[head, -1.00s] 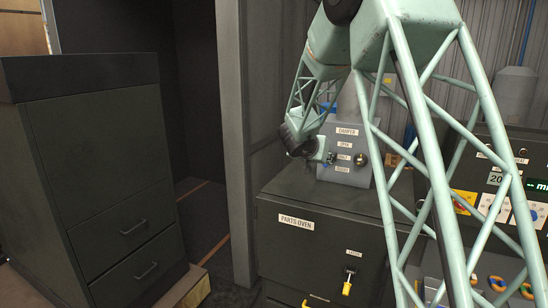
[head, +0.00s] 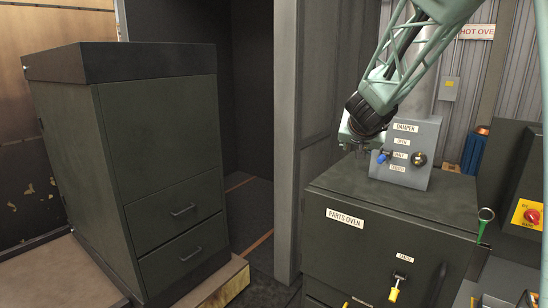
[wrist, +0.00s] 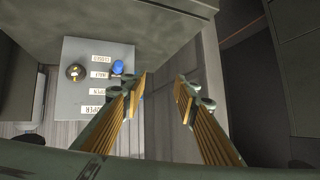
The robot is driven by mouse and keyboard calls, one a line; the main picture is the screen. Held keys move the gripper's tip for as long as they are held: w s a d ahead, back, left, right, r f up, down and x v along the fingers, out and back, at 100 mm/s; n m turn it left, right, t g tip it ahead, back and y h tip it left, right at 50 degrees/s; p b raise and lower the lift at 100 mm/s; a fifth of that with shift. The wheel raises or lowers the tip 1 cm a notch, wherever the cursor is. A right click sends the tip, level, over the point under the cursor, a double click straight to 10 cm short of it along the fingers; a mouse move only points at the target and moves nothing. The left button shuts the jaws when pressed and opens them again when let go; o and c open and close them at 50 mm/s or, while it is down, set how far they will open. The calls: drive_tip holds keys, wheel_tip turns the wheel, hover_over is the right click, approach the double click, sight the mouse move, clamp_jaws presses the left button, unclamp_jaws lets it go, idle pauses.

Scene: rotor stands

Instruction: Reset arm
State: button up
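My gripper (head: 358,140) hangs at the left side of the grey damper box (head: 428,135) on top of the parts oven (head: 330,245). In the wrist view my gripper (wrist: 164,82) has its two fingers well apart, with nothing between them. The damper box (wrist: 72,110) shows upside down there, left of the fingers. Its blue knob (wrist: 117,67) is apart from the fingers and close to the HALF label; in the head view the blue knob (head: 381,156) sits just below my gripper. A dark round knob (head: 419,159) is on the same face.
A dark drawer cabinet (head: 165,150) stands at the left, with a grey post (head: 286,130) between it and the oven. The oven has a yellow-tipped latch handle (head: 395,290). A panel with a red knob on yellow (head: 528,215) stands at the right.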

drive_tip(key=s+a+f+n+g+y+b, duration=0.1)
drive_tip(key=s+a+y+b, duration=0.2)
drive_tip(key=s, duration=0.6)
drive_tip(key=s+a+f+n+g+b, duration=0.1)
drive_tip(key=s+a+f+n+b, duration=0.3)
drive_tip(key=s, duration=0.6)
drive_tip(key=s+a+r+m+g+y+b, duration=0.1)
drive_tip(key=s+a+y+b, duration=0.1)
drive_tip(key=s+a, duration=0.5)
drive_tip(key=s+d+f+g+b, duration=0.1)
drive_tip(key=s+f, duration=0.4)
drive_tip(key=s, duration=0.7)
drive_tip(key=s+d+f+g+h+b, duration=0.1)
drive_tip(key=s+d+f+b, duration=0.3)
drive_tip(key=s, duration=0.9)
drive_tip(key=s+d+f+g+h+b, duration=0.1)
drive_tip(key=s+d+f+g+b, duration=0.1)
drive_tip(key=s+f, duration=0.5)
drive_tip(key=s, duration=0.5)
drive_tip(key=shift+s+d+n+b, duration=0.15)
drive_tip(key=shift+s+n+b, duration=0.15)
drive_tip(key=shift+s+b, duration=0.1)
drive_tip(key=shift+w, duration=0.1)
drive_tip(key=shift+c, duration=0.7)
